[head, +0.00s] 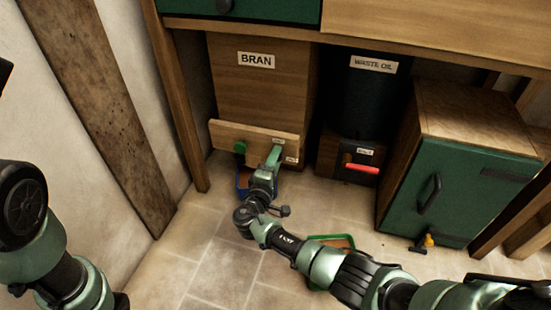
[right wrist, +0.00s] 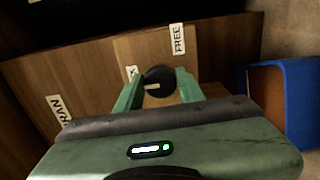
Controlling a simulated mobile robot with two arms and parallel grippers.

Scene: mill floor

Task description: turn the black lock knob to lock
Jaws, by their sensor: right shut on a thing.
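The black lock knob (right wrist: 160,81) sits on a light wooden plate (right wrist: 128,50) on the BRAN bin's front. It shows between the green fingers of my right gripper (right wrist: 158,88) in the right wrist view, and a white mark on its face lies roughly level there. A FREE label (right wrist: 177,39) is beside it, and a second label (right wrist: 132,72) is mostly hidden by a finger. In the head view my right gripper (head: 274,158) is at the bin's front board (head: 225,131) and hides the knob. It is shut on the knob. My left gripper is out of view.
A green knob (head: 239,147) is left on the same board. A blue box (head: 241,182) stands below it. To the right are the WASTE OIL drum (head: 372,100) with a red handle (head: 361,168) and a green cabinet (head: 455,190). A green tray (head: 333,239) lies on the floor.

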